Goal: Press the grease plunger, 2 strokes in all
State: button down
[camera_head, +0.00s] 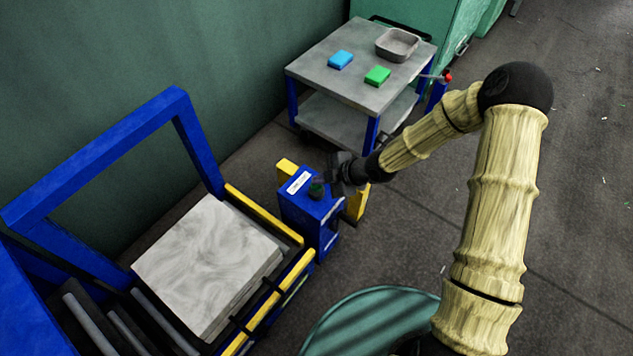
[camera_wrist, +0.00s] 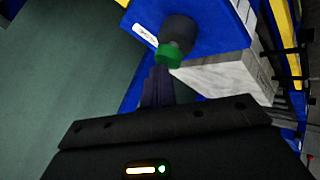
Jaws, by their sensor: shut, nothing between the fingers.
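The grease plunger (camera_head: 316,190) has a dark grey part and a green part. It stands on top of a blue box (camera_head: 298,208) with a white label, and part of it is hidden by my fingers in the head view. In the wrist view the plunger (camera_wrist: 174,42) is just beyond my fingertips. My gripper (camera_head: 326,180) is shut and empty, close beside the plunger. The shut fingers (camera_wrist: 158,82) also show in the wrist view, with their tips at the green part. I cannot tell whether they touch it.
A blue-framed press (camera_head: 183,115) with a pale block (camera_head: 207,262) stands left of the box, with yellow rails between. A grey cart (camera_head: 340,85) behind holds a blue block (camera_head: 341,60), a green block (camera_head: 378,76) and a tray (camera_head: 397,45).

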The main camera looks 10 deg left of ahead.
aim_at(320, 186)
jog(key=shift+f, duration=0.35)
dwell(0.5)
jog(key=shift+r+p, duration=1.05)
jog(key=shift+r, duration=0.35)
notch_tip(320, 186, up, 5)
jog(key=p, duration=0.4)
dwell(2.1)
